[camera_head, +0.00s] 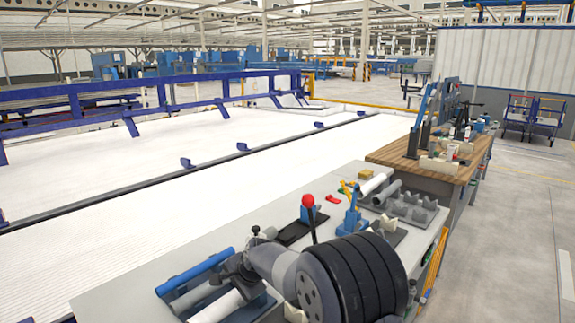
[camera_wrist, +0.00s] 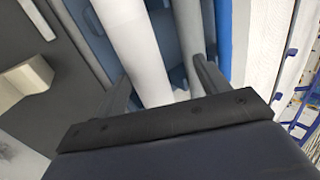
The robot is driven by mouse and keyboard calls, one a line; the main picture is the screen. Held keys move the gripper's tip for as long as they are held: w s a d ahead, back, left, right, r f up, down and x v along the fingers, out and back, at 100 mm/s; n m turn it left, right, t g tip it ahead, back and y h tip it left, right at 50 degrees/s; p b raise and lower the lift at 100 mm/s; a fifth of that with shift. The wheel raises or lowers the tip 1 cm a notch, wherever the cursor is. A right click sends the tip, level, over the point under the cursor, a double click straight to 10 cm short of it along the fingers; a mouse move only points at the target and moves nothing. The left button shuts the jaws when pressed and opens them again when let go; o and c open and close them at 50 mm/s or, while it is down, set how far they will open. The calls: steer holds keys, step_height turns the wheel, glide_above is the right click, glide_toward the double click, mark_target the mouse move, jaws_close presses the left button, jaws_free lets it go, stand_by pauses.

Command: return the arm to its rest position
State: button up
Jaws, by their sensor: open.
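My arm (camera_head: 345,280) reaches in from the lower right of the head view, low over the grey worktop. My gripper (camera_head: 238,278) is at the blue holder, over the pipes. In the wrist view my gripper (camera_wrist: 162,88) has its two fingers apart, with a white pipe (camera_wrist: 138,45) running between them. The white pipe also shows in the head view (camera_head: 216,309). A grey pipe (camera_wrist: 189,28) and a blue pipe (camera_wrist: 223,40) lie beside it. The blue pipe is at the holder's far side in the head view (camera_head: 196,271). Whether the fingers touch the white pipe is unclear.
A red-knobbed lever (camera_head: 308,202) and a blue clamp (camera_head: 353,218) stand on the worktop beyond my arm. Behind them is a grey notched rack (camera_head: 412,209) with pipes beside it. A wooden bench (camera_head: 400,155) stands farther back. The aisle at right is clear.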

steer(key=shift+r, duration=0.5)
steer(key=shift+f, duration=0.1)
